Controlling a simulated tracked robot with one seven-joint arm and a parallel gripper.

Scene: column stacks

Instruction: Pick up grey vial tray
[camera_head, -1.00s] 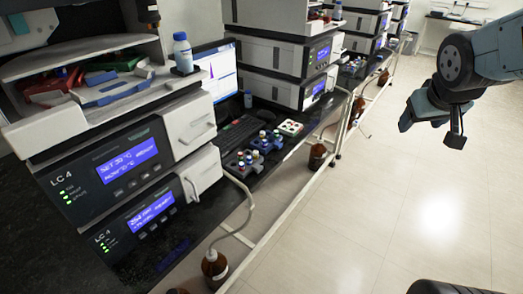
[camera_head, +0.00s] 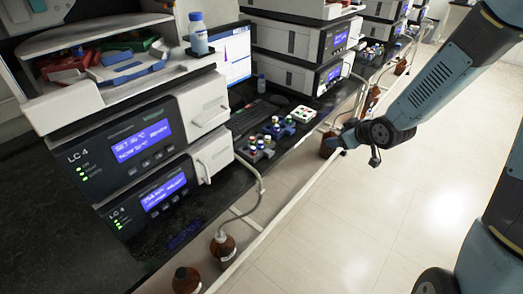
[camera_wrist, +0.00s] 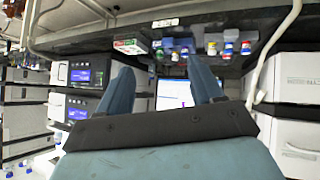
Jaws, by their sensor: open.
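The grey vial tray (camera_head: 256,151) sits on the black bench near its front edge, with several coloured-cap vials in it. It is the nearest of three trays in the head view. In the wrist view, which looks upside down, the grey tray (camera_wrist: 228,50) is at the top right of the row. My gripper (camera_head: 341,136) is to the right of the trays and beyond the bench edge, apart from them. In the wrist view my gripper (camera_wrist: 162,72) has its two blue fingers spread with nothing between them.
A blue vial tray (camera_head: 280,129) and a white tray (camera_head: 303,114) stand beside the grey one. A keyboard (camera_head: 250,117) lies behind them. LC instrument stacks (camera_head: 150,150) flank the trays. Brown bottles (camera_head: 223,248) stand below the bench. The floor at right is clear.

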